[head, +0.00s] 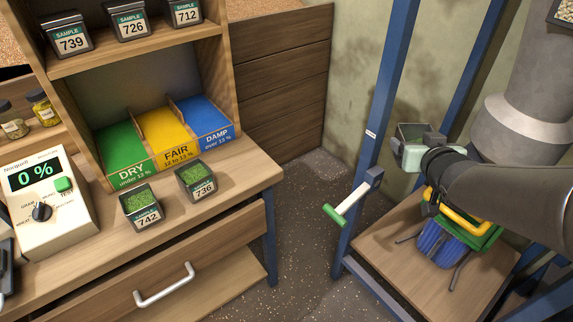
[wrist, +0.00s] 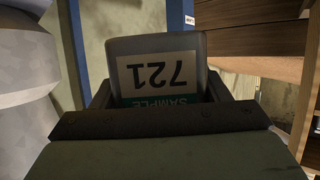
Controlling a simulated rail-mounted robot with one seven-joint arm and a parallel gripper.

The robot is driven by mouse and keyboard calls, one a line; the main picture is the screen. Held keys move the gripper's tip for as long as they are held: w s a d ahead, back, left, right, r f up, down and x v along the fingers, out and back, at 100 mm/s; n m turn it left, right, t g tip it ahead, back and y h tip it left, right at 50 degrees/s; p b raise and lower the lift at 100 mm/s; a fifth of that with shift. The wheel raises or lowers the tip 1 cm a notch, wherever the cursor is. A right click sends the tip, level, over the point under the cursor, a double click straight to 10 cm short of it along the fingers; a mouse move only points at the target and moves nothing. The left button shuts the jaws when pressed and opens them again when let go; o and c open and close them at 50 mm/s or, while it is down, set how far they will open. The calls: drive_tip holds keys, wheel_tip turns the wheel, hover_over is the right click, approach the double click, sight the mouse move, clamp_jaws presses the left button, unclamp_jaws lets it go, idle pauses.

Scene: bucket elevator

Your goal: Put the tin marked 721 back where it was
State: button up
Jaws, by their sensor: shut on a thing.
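My gripper (head: 419,139) is shut on the tin marked 721 (head: 411,130), in the air to the right of the blue post and above the low wooden platform. In the wrist view the tin (wrist: 155,70) sits between the fingers (wrist: 158,100), its 721 label upside down in that picture. Its contents cannot be made out. Tins 739 (head: 70,38), 726 (head: 130,24) and 712 (head: 184,14) stand on the upper shelf (head: 135,50). Tins 742 (head: 143,205) and 736 (head: 197,181), with green contents, stand on the bench.
Green DRY (head: 122,150), yellow FAIR (head: 165,135) and blue DAMP (head: 205,118) bays lie under the shelf. A meter (head: 48,203) reads 0 %. A green-ended lever (head: 350,203) juts from the blue post (head: 378,110). A blue-and-green bucket (head: 440,245) is on the platform (head: 385,240).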

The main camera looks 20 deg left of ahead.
drive_tip(key=s+a+n+g+y, duration=0.25)
drive_tip(key=s+a, duration=0.25)
drive_tip(key=a, duration=0.5)
drive_tip(key=s+a+f+n+g+y, duration=0.1)
drive_tip(key=s+a+n+g+y, duration=0.15)
drive_tip(key=s+a, duration=0.6)
drive_tip(key=s+a+n+g+y, duration=0.1)
drive_tip(key=s+a+n+y, duration=0.15)
drive_tip(key=a, duration=1.05)
drive_tip(key=shift+h, duration=0.25)
drive_tip(key=w+a+f+b, duration=0.1)
drive_tip(key=w+a+f, duration=0.3)
drive_tip(key=w+a+f+b, duration=0.1)
drive_tip(key=w+a+f, duration=0.3)
drive_tip(key=shift+w+a+f, duration=0.2)
drive_tip(key=shift+f, duration=0.2)
drive_tip(key=shift+w+a+f, duration=0.4)
drive_tip(key=shift+f, duration=0.25)
drive_tip(key=shift+f+b, duration=0.4)
drive_tip(key=shift+f, duration=1.05)
